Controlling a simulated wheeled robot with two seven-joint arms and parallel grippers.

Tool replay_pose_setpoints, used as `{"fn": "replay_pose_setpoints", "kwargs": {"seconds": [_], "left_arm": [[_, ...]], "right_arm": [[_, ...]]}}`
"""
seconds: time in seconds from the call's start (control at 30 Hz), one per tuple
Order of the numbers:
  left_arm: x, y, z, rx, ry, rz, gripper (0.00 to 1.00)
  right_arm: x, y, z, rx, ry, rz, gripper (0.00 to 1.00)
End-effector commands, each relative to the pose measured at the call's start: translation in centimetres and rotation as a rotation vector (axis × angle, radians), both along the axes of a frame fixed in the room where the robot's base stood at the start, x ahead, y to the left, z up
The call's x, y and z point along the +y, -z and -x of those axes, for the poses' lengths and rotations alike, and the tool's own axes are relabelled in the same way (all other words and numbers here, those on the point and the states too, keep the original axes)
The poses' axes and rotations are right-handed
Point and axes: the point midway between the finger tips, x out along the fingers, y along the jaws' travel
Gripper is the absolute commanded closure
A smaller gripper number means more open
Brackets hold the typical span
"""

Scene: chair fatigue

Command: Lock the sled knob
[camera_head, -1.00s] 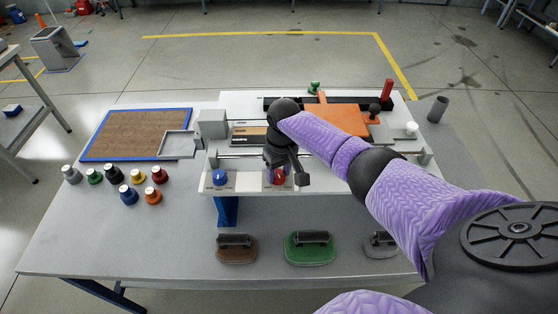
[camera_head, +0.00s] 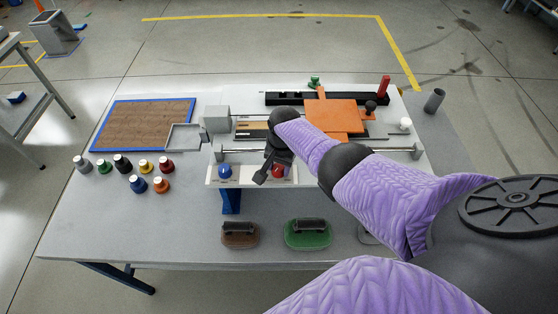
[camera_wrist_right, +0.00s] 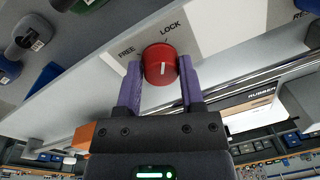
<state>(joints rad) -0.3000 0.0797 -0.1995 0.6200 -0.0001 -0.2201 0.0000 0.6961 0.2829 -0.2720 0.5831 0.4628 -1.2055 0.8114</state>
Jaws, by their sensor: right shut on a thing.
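The red knob (camera_head: 278,171) is on the front panel of the white test rig. In the right wrist view the knob (camera_wrist_right: 160,62) sits between the fingers of my right gripper (camera_wrist_right: 160,85), which is shut on its sides. The printed words FREE and LOCK stand beyond it. The white mark on its face points upward in that view, roughly towards LOCK. In the head view my right gripper (camera_head: 277,166) is mostly hidden by its own dark wrist. The orange sled (camera_head: 338,116) lies on the rig behind. My left gripper is out of view.
A blue knob (camera_head: 224,172) is left of the red one on the panel. Several coloured knobs stand at the table's left, near a blue-edged brown board (camera_head: 142,124). Brown (camera_head: 240,235) and green (camera_head: 308,234) handled blocks lie in front of the rig.

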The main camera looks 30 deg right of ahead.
Motion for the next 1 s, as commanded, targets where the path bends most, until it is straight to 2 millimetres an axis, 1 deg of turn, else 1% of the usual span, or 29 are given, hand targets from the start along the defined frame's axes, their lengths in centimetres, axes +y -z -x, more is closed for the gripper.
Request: {"fn": "replay_pose_setpoints", "kwargs": {"seconds": [0.03, 0.2, 0.4, 0.6, 1.0], "left_arm": [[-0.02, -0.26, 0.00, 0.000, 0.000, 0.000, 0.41], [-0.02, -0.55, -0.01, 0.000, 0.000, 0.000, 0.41], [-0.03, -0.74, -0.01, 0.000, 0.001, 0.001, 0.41], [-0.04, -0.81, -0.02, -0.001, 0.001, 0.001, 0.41], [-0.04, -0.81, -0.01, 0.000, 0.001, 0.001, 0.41]], "right_arm": [[0.01, -0.24, -0.12, -0.003, 0.031, 0.000, 1.00], [0.02, -0.19, -0.14, -0.005, 0.127, 0.000, 1.00], [-0.01, -0.15, -0.15, -0.004, 0.196, 0.001, 1.00], [-0.01, -0.12, -0.16, -0.006, 0.226, 0.001, 1.00], [-0.02, -0.13, -0.18, -0.005, 0.232, 0.001, 1.00]]}}
